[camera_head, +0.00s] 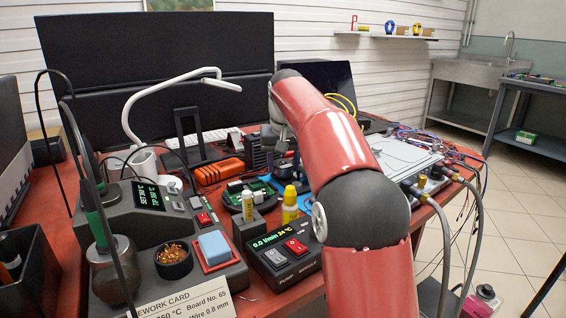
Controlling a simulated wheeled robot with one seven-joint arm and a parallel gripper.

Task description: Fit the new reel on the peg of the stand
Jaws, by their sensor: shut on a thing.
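My red arm (330,135) rises from the bottom of the picture, bends at a dark elbow and reaches over the red bench to a dark joint. A grey part of it hangs down beyond that joint. My gripper cannot be made out among the dark shapes behind the arm, so what it holds is hidden. I cannot make out the new reel, the stand or its peg on the bench. Small round items, one blue (389,27) and one yellow (417,29), sit on the far wall shelf (400,36); I cannot tell whether they are reels.
Dark monitors (160,75) and a white lamp (165,95) stand behind. A grey plate (402,160) with hoses lies right of my arm.

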